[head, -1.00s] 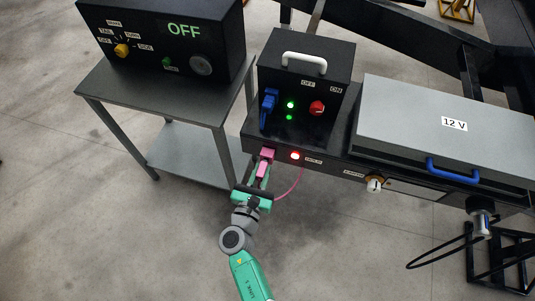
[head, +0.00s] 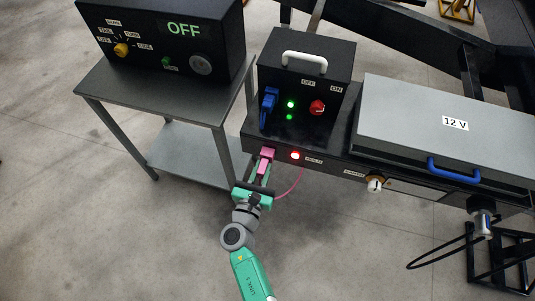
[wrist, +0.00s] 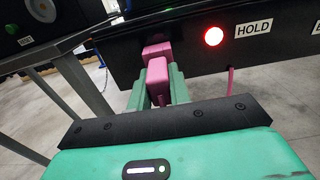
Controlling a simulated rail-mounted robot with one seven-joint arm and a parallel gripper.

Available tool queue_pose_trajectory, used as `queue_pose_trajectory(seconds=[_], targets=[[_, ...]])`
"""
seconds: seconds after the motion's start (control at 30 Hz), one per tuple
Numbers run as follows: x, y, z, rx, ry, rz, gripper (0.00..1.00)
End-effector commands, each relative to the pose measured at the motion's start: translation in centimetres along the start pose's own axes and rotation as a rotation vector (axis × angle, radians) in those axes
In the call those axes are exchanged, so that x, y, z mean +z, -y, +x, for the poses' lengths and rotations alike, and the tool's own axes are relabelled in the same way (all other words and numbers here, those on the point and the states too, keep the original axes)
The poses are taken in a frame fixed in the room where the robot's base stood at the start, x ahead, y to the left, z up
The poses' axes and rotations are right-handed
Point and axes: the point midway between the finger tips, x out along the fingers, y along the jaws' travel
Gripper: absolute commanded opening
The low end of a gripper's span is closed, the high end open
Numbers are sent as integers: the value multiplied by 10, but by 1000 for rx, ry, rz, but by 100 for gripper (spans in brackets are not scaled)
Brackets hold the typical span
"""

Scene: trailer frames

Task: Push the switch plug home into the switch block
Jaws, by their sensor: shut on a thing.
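The pink switch block (head: 267,152) is on the front face of the dark beam; it also shows in the wrist view (wrist: 157,50). The pink switch plug (head: 264,166) is right in front of it and lined up with it. In the wrist view the plug (wrist: 157,76) stands between my green fingers and meets or overlaps the block's lower edge. I cannot tell how deep it sits. My gripper (head: 262,175) is shut on the plug, below the beam's front. A thin pink cable (head: 291,187) loops from near the gripper up to the beam.
A red lamp (wrist: 213,36) labelled HOLD glows right of the block. A black box with a blue connector (head: 268,103) and red knob (head: 317,107) stands above. A grey table (head: 155,100) stands close at left. Floor below the beam is clear.

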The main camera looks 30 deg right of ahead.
Motion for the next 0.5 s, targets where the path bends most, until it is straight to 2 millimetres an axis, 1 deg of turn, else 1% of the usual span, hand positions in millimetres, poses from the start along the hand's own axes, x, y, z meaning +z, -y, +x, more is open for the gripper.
queue_pose_trajectory(seconds=[0.3,0.33,0.43,0.5], targets=[[0,0,5,0,0,0,0],[0,0,5,0,0,0,23],[0,0,5,0,0,0,43],[0,0,5,0,0,0,45]])
